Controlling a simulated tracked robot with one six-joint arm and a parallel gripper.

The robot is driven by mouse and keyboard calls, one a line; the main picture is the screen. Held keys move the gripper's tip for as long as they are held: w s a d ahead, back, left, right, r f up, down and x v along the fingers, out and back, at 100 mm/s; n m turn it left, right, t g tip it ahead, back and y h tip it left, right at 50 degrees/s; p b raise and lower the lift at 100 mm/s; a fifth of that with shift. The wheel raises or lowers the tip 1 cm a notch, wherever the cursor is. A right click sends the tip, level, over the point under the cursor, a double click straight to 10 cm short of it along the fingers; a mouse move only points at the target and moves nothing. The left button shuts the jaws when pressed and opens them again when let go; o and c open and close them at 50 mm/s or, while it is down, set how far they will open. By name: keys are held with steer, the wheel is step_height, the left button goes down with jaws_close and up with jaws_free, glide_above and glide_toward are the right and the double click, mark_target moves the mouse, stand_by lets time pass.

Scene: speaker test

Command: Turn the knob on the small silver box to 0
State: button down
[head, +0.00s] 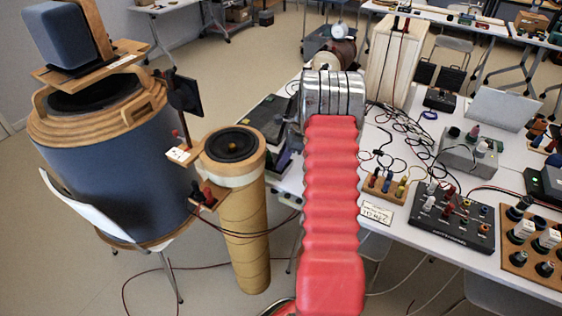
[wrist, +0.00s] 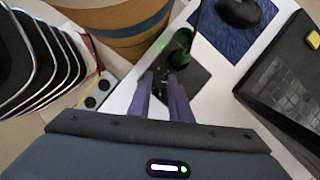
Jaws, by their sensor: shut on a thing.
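My gripper (wrist: 162,82) shows in the wrist view as two purple-grey fingers in front of a dark body with a lit strip. The fingertips are close together on a small dark thing at a dark plate (wrist: 195,80); I cannot tell whether it is a knob. A small silver box (wrist: 103,86) with black round parts and red and yellow wires lies left of the fingers, apart from them. I can read no mark or dial setting. In the head view, my red arm sleeve hides the gripper.
Beside the fingertips stands a dark rounded thing (wrist: 181,48) with a green glow. A black mouse (wrist: 240,12) on a blue pad and a black laptop (wrist: 285,80) lie to the right. The head view shows a cardboard tube (head: 245,225) left of my arm and tangled cables (head: 400,130) right.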

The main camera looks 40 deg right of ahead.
stand_by(0.4)
steer(key=c, duration=1.6)
jaws_free()
steer(key=v, duration=1.3)
steer(key=shift+d+r, duration=0.25)
